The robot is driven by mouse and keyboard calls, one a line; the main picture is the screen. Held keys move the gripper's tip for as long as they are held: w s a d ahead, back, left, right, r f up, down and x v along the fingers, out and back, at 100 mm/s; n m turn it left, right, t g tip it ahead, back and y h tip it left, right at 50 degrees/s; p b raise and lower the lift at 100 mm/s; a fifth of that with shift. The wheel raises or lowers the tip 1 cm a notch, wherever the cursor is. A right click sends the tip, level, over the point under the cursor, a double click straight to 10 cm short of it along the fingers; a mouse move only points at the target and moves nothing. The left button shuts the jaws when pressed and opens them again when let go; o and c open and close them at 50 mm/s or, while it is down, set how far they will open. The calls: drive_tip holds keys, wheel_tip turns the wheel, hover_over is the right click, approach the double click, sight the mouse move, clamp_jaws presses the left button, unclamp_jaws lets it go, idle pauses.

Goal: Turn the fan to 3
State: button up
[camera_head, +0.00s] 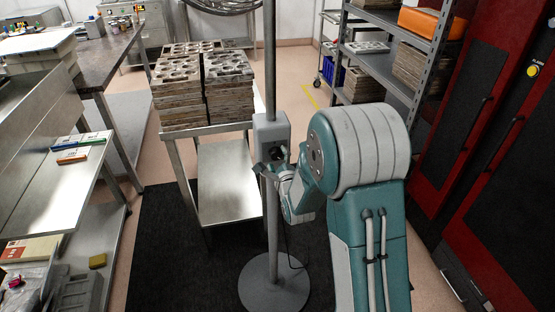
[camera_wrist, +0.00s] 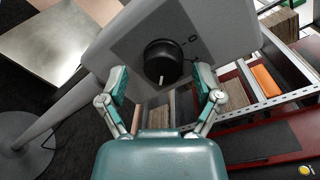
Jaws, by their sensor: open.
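The fan's grey control box (camera_head: 271,130) is on a vertical pole above a round grey base (camera_head: 274,284). In the wrist view the box (camera_wrist: 205,22) fills the upper middle and carries a black round knob (camera_wrist: 163,60) with a pale pointer line.
A steel table (camera_head: 228,185) with stacked moulds (camera_head: 203,85) stands left of the pole. Grey shelves (camera_head: 400,32) and red cabinets (camera_head: 490,100) are at the right. A dark mat (camera_head: 160,245) covers the floor around the base.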

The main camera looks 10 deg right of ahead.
drive_tip(key=s, duration=0.7)
drive_tip(key=shift+s, duration=0.2)
drive_tip(key=shift+r, duration=0.1)
